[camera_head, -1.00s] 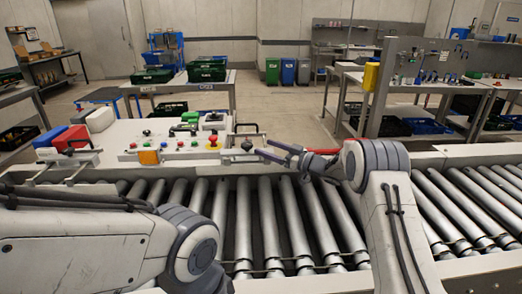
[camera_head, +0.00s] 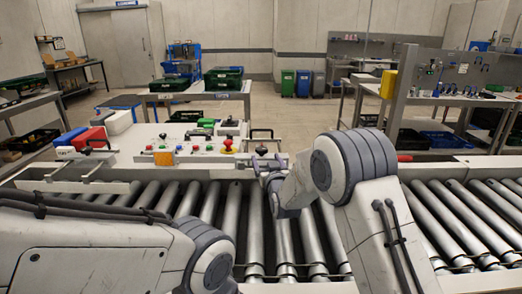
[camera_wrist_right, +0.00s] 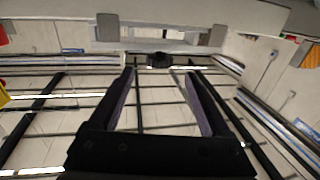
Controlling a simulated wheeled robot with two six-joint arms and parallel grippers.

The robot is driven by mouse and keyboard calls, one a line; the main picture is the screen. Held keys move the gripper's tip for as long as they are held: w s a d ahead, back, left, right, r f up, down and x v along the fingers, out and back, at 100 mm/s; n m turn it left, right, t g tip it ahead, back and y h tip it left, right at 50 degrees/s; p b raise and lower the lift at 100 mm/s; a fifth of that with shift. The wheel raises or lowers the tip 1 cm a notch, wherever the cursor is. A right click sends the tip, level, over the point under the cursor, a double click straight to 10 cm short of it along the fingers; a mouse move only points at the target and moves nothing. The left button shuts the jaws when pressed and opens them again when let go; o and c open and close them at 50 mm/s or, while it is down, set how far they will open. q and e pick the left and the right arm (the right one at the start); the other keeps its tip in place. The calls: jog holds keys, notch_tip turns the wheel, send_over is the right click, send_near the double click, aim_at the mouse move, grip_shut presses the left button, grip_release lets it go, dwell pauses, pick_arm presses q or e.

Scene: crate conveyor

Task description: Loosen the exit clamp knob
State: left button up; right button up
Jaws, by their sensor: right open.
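The exit clamp knob (camera_head: 262,150) is small and dark, at the far side rail of the roller conveyor. In the right wrist view the dark knob (camera_wrist_right: 160,60) shows ahead, centred between the fingertips. My right gripper (camera_head: 269,161) is open and points at the knob from the near side. In the right wrist view the two fingers of my right gripper (camera_wrist_right: 160,74) stand apart with nothing held; I cannot tell whether the tips reach around the knob. My left arm shows at the lower left, but its gripper is out of view.
The roller conveyor (camera_head: 235,207) runs across the front. A control panel with coloured buttons and a red emergency stop (camera_head: 228,144) lies left of the knob. A black handle (camera_head: 262,131) stands just behind the knob. Red and blue boxes (camera_head: 84,138) sit farther left.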

aim_at(263, 152)
jog(key=w, duration=0.3)
jog(key=w+a+p, duration=0.1)
jog(key=w, duration=0.3)
jog(key=shift+w+a, duration=0.2)
jog(key=shift+w, duration=0.05)
